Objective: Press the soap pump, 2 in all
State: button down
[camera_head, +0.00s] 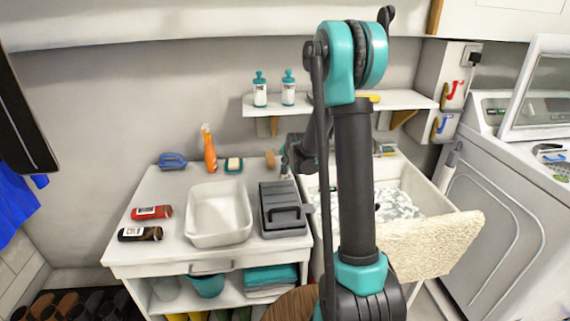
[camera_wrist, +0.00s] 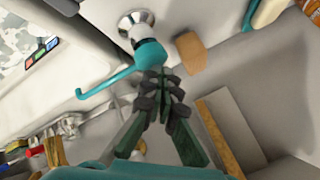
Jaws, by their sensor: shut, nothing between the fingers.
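In the head view the soap pump (camera_head: 285,172) is small, at the back of the counter beside the sink, partly covered by my gripper (camera_head: 290,152). My gripper (camera_wrist: 160,80) is shut and empty, with its fingertips right at the pump head in the wrist view. I cannot tell whether they touch it or hover just above. Two similar teal-topped bottles (camera_head: 260,92) (camera_head: 288,90) stand on the wall shelf.
The wall shelf (camera_head: 415,98) hangs above the sink (camera_head: 425,197). A white basin (camera_head: 219,238) and grey box (camera_head: 280,193) sit in front.

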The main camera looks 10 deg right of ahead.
jog(key=shift+r, duration=1.3)
jog(key=shift+r, duration=2.5)
